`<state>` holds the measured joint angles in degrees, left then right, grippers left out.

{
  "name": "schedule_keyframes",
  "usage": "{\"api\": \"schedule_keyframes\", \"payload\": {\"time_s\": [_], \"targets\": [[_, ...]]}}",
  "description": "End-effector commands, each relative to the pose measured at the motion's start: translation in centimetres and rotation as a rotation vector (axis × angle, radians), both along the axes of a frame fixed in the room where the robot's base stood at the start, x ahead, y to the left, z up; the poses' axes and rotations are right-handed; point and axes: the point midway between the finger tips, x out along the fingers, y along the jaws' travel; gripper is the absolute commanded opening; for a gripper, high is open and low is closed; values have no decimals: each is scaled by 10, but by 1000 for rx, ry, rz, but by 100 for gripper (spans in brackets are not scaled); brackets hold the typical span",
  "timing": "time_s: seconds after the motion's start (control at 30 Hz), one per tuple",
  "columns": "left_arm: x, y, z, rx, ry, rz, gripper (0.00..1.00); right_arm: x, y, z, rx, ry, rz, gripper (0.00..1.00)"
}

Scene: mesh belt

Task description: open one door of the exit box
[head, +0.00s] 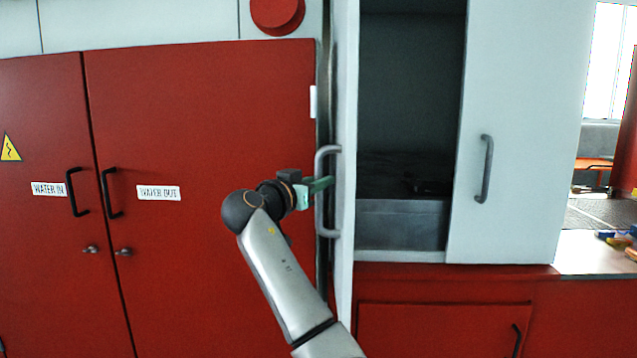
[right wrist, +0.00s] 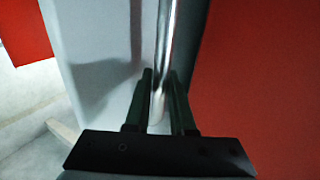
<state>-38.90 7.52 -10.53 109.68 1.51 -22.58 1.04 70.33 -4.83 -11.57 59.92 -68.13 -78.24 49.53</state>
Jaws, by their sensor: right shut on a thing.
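The exit box (head: 407,228) is a pale grey cabinet with a dark inside. Its left door (head: 345,200) stands swung open and shows nearly edge-on in the head view. A grey bar handle (head: 322,222) is on that door. My right gripper (head: 326,184) is at this handle, shut on it. In the right wrist view the two green fingers (right wrist: 163,100) stand on either side of the shiny handle bar (right wrist: 165,60), with the pale door behind it. The right door (head: 520,130) is closed and has its own grey handle (head: 486,168). My left gripper is not in view.
Red cabinet doors (head: 200,220) with black handles, labelled WATER IN and WATER OUT, stand to the left, close behind my right arm. A red base cabinet (head: 450,320) is below the box. A pale table (head: 595,255) with small coloured things is at the right.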

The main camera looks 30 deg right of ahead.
Motion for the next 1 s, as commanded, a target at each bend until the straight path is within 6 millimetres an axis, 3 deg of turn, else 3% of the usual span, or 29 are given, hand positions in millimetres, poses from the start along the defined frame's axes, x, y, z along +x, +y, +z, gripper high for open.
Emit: {"api": "schedule_keyframes", "payload": {"time_s": [0.37, 0.4, 0.63, 1.0], "targets": [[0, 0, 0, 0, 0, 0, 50, 0, 0, 2, -1, -4, 3, 0], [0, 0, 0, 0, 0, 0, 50, 0, 0, 2, -1, -4, 2, 27], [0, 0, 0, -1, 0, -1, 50, 0, 0, 1, 0, -2, 1, 52], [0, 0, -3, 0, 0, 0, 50, -4, 8, -1, 0, -2, 2, 52]]}}
